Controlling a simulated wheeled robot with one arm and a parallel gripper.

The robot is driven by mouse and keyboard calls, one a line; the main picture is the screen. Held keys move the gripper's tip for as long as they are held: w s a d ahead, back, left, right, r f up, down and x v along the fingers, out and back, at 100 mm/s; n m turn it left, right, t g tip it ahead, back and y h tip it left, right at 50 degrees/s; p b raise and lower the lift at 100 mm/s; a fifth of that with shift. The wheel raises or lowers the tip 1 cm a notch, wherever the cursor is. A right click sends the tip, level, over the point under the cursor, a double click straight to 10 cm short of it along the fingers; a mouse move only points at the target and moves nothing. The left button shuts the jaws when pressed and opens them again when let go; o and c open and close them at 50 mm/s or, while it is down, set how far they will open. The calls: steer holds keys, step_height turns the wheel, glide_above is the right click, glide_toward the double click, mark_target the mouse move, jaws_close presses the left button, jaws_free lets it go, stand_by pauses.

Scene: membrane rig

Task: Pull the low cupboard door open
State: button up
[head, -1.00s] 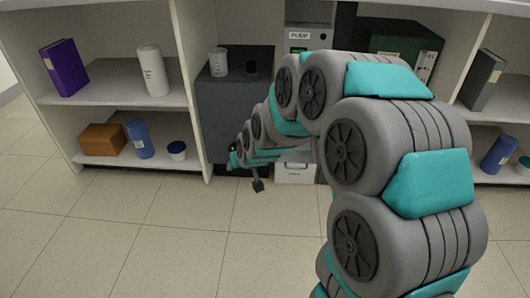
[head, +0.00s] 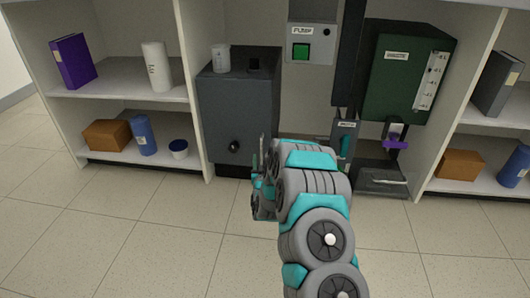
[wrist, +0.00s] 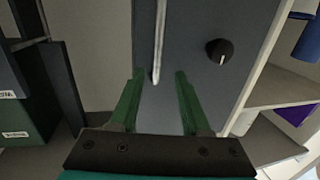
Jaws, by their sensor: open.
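The low cupboard (head: 238,105) is a dark grey box between the shelf units, and its front door looks closed. A round black knob (head: 234,146) sits on the left part of its front. In the wrist view the grey door (wrist: 198,20) fills the middle, with the knob (wrist: 219,51) to the right. A pale vertical bar handle (wrist: 160,35) runs down to between the fingers. My gripper (wrist: 157,76) is open, its green fingers either side of the handle's near end, with gaps visible. In the head view my arm mostly hides the gripper.
A clear beaker (head: 221,58) stands on the cupboard. Left shelves hold a purple binder (head: 73,61), white cylinder (head: 156,68), brown box (head: 107,134) and blue bottle (head: 143,135). A pump panel (head: 312,44) and dark green unit (head: 405,72) stand to the right. The tiled floor (head: 130,230) in front is clear.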

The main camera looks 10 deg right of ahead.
mark_target(262, 149)
steer(key=w, duration=0.3)
steer(key=w+d+b, duration=0.1)
steer(key=w, duration=0.2)
steer(key=shift+d+f, duration=0.1)
steer(key=shift+f, duration=0.1)
steer(key=shift+w+d+r, duration=0.1)
steer(key=shift+w, duration=0.8)
steer(key=shift+c, duration=0.2)
jaws_close()
stand_by(0.6)
